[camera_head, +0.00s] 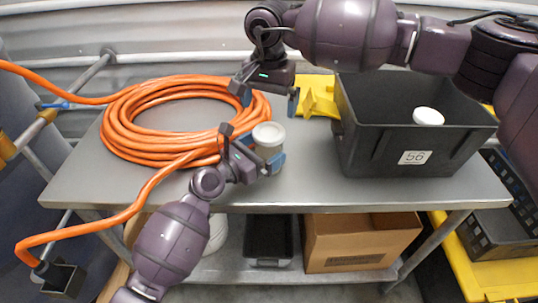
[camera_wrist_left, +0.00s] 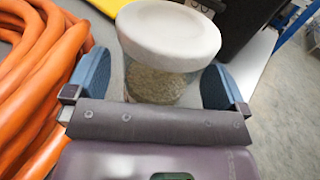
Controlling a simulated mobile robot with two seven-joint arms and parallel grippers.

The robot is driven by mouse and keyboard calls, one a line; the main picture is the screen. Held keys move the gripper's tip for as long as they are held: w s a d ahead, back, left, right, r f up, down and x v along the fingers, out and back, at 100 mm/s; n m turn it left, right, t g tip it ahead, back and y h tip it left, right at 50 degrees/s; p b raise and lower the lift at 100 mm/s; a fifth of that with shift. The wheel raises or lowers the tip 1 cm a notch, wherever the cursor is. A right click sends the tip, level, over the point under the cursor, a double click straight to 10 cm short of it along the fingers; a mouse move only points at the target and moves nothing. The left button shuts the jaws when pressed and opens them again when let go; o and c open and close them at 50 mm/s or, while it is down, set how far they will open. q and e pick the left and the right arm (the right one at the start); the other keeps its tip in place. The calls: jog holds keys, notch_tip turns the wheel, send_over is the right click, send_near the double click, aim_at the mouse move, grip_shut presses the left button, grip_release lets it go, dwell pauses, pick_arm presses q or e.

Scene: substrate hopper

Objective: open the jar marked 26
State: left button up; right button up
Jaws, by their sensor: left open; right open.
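A clear jar with a white lid (camera_head: 268,135) stands upright on the metal table. In the left wrist view its lid (camera_wrist_left: 168,35) is on, and grainy pale contents show through the glass body (camera_wrist_left: 155,87). No number can be read on it. My left gripper (camera_head: 260,152) is open, with its blue fingertips on either side of the jar; I cannot tell whether they touch it. My right gripper (camera_head: 269,101) is open and empty, above and behind the jar. A second white lid-like top (camera_head: 428,116) shows inside the black bin; its marking is hidden.
The black bin (camera_head: 375,150) labelled 56 stands at the right of the table (camera_head: 310,190). A coiled orange hose (camera_head: 130,150) covers the left. A yellow object (camera_head: 318,97) lies at the back. A cardboard box (camera_head: 360,243) and black tray (camera_head: 268,262) are below.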

pick_arm(q)
jog(key=shift+w+d, duration=0.3)
jog(key=shift+d, duration=0.1)
